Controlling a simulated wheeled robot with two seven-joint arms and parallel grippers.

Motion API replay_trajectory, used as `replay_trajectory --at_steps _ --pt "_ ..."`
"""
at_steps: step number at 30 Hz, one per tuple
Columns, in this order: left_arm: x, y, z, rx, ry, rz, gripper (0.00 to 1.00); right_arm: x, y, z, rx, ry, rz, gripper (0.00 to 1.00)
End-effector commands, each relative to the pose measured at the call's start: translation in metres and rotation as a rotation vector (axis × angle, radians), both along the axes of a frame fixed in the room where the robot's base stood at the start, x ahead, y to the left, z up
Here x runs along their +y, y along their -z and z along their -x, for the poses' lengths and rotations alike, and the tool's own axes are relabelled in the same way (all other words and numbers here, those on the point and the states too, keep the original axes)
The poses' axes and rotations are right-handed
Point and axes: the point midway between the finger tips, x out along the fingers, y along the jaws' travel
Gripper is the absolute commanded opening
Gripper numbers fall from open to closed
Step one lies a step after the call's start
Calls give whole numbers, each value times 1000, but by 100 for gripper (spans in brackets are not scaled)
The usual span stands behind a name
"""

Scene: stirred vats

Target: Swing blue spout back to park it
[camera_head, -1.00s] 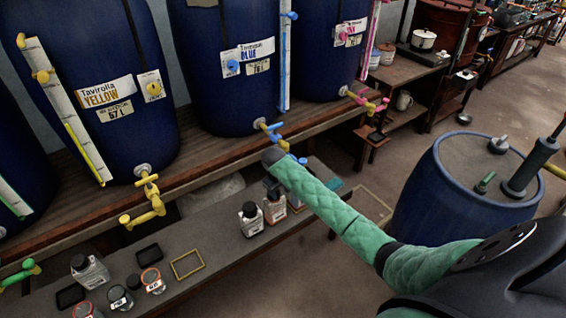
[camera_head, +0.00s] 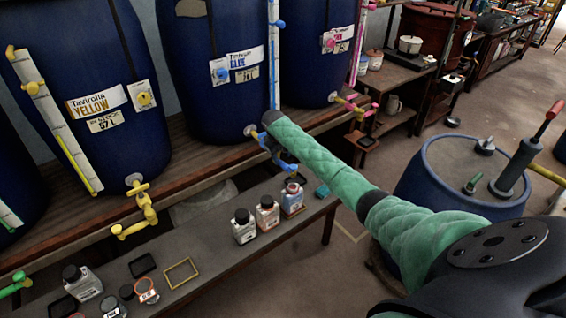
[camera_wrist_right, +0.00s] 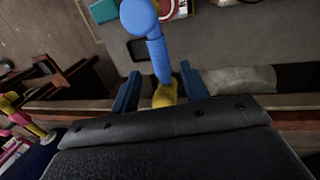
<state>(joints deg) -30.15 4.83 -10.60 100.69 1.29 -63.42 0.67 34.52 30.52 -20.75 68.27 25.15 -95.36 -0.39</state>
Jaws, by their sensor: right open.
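The blue spout (camera_head: 272,152) hangs at the tap low on the front of the blue-label vat (camera_head: 214,92). In the right wrist view the spout (camera_wrist_right: 157,58) has a round blue end and meets a brass-coloured fitting. My right gripper (camera_wrist_right: 158,84) is open, with one dark blue finger on each side of the spout near that fitting; I cannot tell whether either finger touches it. In the head view my green-sleeved right arm hides part of the tap, and the fingers are hard to make out. My left gripper is not in view.
A yellow spout (camera_head: 140,210) hangs to the left, and a pink spout (camera_head: 358,108) to the right. Bottles with white, red and blue labels stand on the low bench (camera_head: 215,262) below. A blue drum (camera_head: 432,170) with a pump stands at right.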

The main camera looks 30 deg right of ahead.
Motion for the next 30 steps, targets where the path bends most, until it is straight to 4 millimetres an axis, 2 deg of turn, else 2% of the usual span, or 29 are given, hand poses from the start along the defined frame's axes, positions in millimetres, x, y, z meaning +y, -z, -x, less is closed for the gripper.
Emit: replay_trajectory --at_steps 9,20,21,23,27,28,30 --pt "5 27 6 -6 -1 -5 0 -6 36 0 0 0 -1 45" --pt "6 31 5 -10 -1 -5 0 -7 43 0 -1 0 -1 45" --pt "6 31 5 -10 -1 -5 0 -7 43 0 -1 0 -1 44" --pt "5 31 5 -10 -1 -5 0 -7 43 0 -1 0 -1 32" --pt "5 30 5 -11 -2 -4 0 -8 43 0 -1 0 -1 4" --pt "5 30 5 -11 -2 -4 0 -8 43 0 -1 0 -1 0" --pt "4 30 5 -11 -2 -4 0 -8 43 0 -1 0 -1 0"
